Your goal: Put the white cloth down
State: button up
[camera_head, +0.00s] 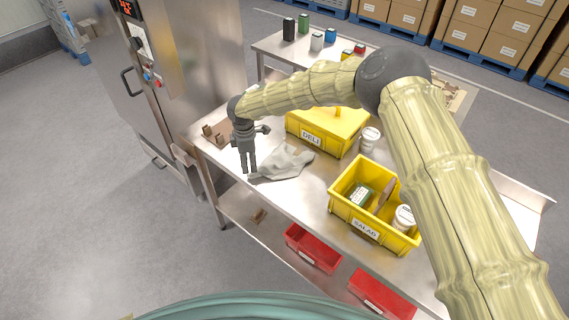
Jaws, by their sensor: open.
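The white cloth (285,163) lies crumpled on the steel table (285,192), in front of the yellow bin labelled DELI. My gripper (249,172) points down at the cloth's left end, with its fingers open. The fingertips are close to the cloth's left edge; I cannot tell if they touch it. My arm comes in from the right and passes over the table.
The DELI bin (311,138) stands behind the cloth, and a white tub (370,138) stands beside it. A yellow SALAD bin (345,205) holds several items to the right. Brown cardboard (213,134) lies at the left. Red bins (312,249) sit below.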

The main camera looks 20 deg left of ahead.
jog(key=r, duration=0.1)
jog(key=s+a+r, duration=0.1)
jog(key=r, duration=0.1)
jog(key=s+r, duration=0.1)
jog(key=r, duration=0.1)
jog(key=shift+a, duration=0.15)
jog(key=shift+w, duration=0.1)
jog(key=shift+c, duration=1.4)
jog(key=shift+w+d, duration=0.3)
jog(key=shift+d, duration=0.1)
jog(key=c, duration=0.7)
jog(key=w+d, duration=0.1)
jog(key=w+d+f, duration=0.1)
jog(key=d, duration=0.1)
jog(key=w+d, duration=0.1)
jog(key=d, duration=0.1)
jog(key=shift+w+d+f, duration=0.15)
jog(key=shift+w+f, duration=0.25)
grip_shut()
notch_tip(320, 180, down, 3)
jog(key=shift+r, duration=0.1)
